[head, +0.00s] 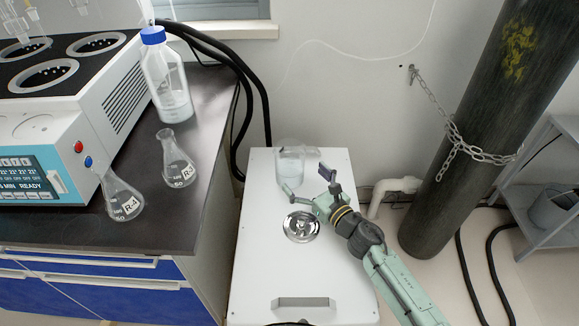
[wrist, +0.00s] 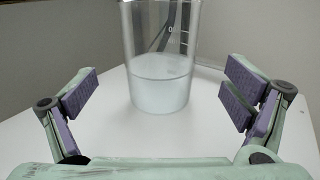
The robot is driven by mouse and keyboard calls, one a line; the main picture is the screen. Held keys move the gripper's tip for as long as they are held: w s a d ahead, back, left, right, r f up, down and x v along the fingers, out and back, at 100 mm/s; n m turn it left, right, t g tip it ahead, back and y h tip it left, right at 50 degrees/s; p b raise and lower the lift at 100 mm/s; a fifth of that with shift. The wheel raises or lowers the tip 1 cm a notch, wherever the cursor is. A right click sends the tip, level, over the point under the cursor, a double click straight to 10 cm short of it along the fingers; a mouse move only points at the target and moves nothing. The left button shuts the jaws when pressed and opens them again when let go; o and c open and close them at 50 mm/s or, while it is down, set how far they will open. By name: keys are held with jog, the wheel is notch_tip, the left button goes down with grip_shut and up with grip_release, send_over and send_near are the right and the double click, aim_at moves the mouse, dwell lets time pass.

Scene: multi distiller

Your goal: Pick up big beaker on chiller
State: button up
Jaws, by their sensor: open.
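The big beaker (head: 290,165) is clear glass with pale liquid in its lower part. It stands upright near the far end of the white chiller (head: 255,255). In the wrist view the beaker (wrist: 160,75) stands ahead of my gripper, between the lines of the two fingers. My gripper (head: 308,180) is open and empty, low over the chiller top, just short of the beaker. In the wrist view the purple finger pads of my gripper (wrist: 158,98) are spread wider than the beaker and do not touch it.
A round metal lid (head: 301,227) is on the chiller top near my gripper. At left, a dark bench (head: 75,225) holds a blue-capped bottle (head: 167,80) and two flasks, R-1 (head: 122,200) and another (head: 178,168). A chained gas cylinder (head: 470,130) stands at right. Black hoses run behind the chiller.

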jog(key=shift+w+a+f, duration=0.35)
jog(key=shift+w+f, duration=0.05)
jog(key=shift+f, duration=0.3)
jog(key=shift+w+a+f, duration=0.1)
jog(key=shift+w+a, duration=0.05)
jog(key=shift+w, duration=0.05)
jog(key=p+x, duration=0.2)
jog(key=x, duration=0.4)
jog(key=shift+c, duration=0.5)
jog(key=c, duration=1.6)
